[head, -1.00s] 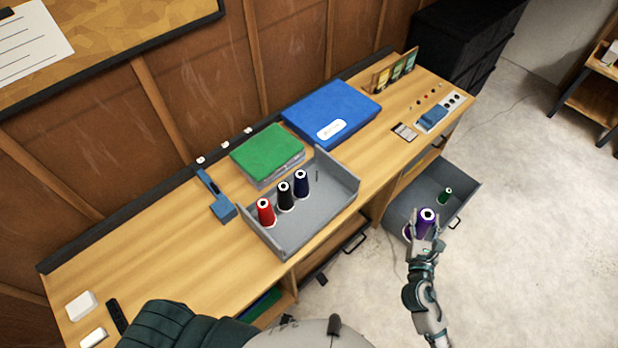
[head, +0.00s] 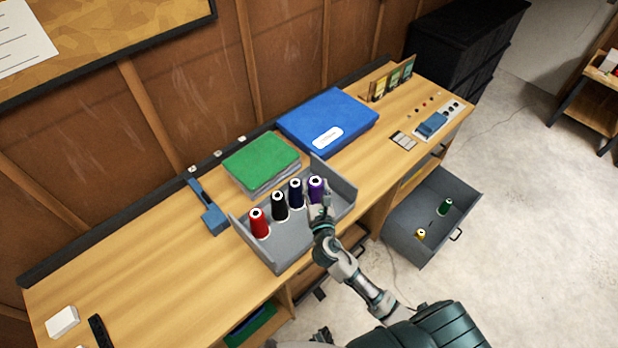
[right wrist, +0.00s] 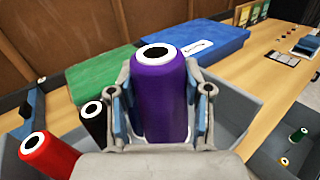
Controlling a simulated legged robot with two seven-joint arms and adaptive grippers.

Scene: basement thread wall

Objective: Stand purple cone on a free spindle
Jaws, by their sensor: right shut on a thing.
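The purple cone (head: 316,190) is upright in my right gripper (head: 319,210), at the right end of the row in the grey tray (head: 338,176). In the right wrist view the purple cone (right wrist: 160,100) sits between both fingers (right wrist: 163,92). The gripper is shut on it. Red (head: 259,224), black (head: 280,207) and navy (head: 296,194) cones stand upright in a row to its left. The cone's base and any spindle under it are hidden, so I cannot tell whether it is seated. My left gripper is out of view.
A green case (head: 260,160) and a blue case (head: 327,120) lie behind the tray. An open grey drawer (head: 405,243) at the right holds a green cone (head: 445,207) and a yellow one (head: 421,234). The bench left of the blue tool (head: 214,220) is largely clear.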

